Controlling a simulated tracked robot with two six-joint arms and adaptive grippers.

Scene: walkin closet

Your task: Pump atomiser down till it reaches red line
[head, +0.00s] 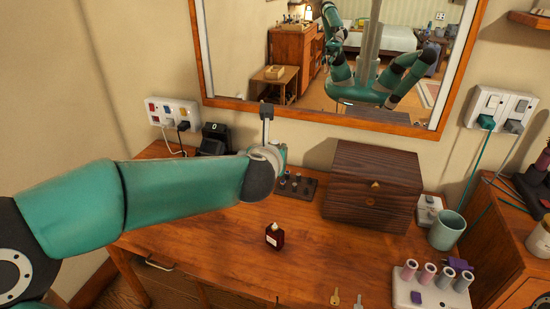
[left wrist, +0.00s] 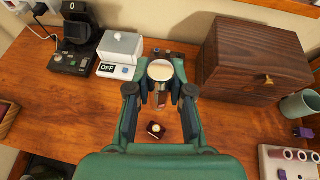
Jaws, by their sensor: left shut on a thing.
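My left gripper (left wrist: 161,92) is shut on a slim upright thing, which appears to be the atomiser (left wrist: 160,71). It has a round cream top, and a narrow body shows between the fingers with a small reddish patch. I cannot tell whether that patch is the red line. In the head view my left arm reaches in from the left and hides most of the gripper and what it holds. A small dark red bottle (head: 275,236) with a pale label stands on the table in front of it; it also shows in the left wrist view (left wrist: 155,130).
A dark wooden box (head: 373,187) stands right of the gripper. A dark rack (head: 297,186) with small items is beside it. A scale reading OFF (left wrist: 120,55) and a black device (head: 214,139) are to the left. A green cup (head: 446,230) and roller tray (head: 433,287) are right.

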